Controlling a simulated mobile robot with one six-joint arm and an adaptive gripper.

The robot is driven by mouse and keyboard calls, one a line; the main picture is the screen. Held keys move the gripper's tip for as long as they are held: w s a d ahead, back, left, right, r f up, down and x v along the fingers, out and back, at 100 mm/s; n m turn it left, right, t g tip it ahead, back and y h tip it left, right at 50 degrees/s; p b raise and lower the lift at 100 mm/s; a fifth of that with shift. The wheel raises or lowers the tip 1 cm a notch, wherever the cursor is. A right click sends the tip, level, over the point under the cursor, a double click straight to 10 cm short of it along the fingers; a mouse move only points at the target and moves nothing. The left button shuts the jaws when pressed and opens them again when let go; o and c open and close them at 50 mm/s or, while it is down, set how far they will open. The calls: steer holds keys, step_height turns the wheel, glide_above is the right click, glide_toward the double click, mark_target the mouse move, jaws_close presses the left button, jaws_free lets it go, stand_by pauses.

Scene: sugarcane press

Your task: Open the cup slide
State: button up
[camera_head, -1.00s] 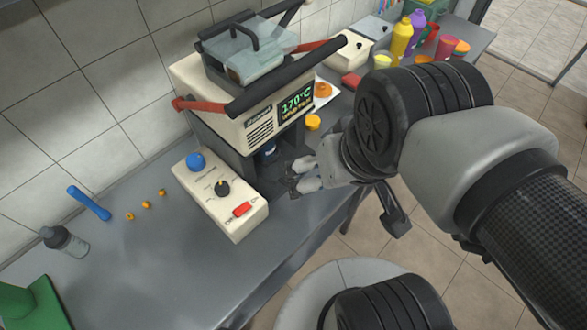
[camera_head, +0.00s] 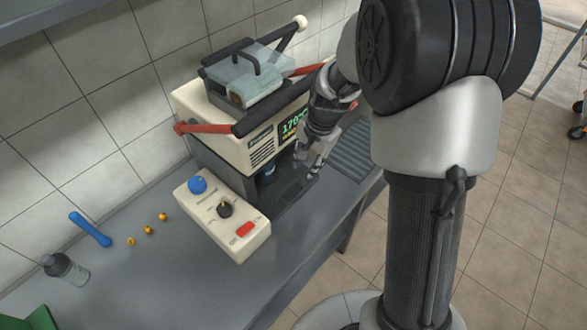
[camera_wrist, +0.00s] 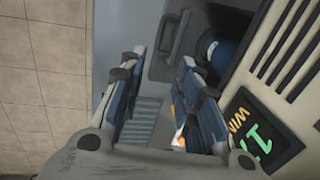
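The cup slide is a grey plate at the foot of the cream press (camera_head: 222,118), with a dark bar handle that shows in the wrist view (camera_wrist: 172,38). A blue, round-topped cup (camera_wrist: 220,55) stands at the slide's inner end, under the press; it also shows in the head view (camera_head: 267,173). My gripper (camera_head: 308,166) points down in front of the press, to the right of the cup. In the wrist view my gripper (camera_wrist: 160,72) has its two fingers apart with nothing between them. The handle lies beyond the fingertips, apart from them.
The control box (camera_head: 221,216) with blue knob and red switch sits left of the slide.

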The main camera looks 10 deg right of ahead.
mark_target(297, 195)
steer(key=f+b, duration=0.1)
steer(key=f, duration=0.4)
steer(key=w+a+f+b, duration=0.1)
steer(key=f+b, duration=0.1)
steer(key=f, duration=0.4)
steer(key=w+a+f+b, duration=0.1)
steer(key=f+b, duration=0.1)
steer(key=f, duration=0.4)
steer(key=shift+w+f, duration=0.15)
steer(key=shift+w, duration=0.1)
steer(key=shift+c, duration=0.2)
jaws_close()
steer(key=shift+d, duration=0.1)
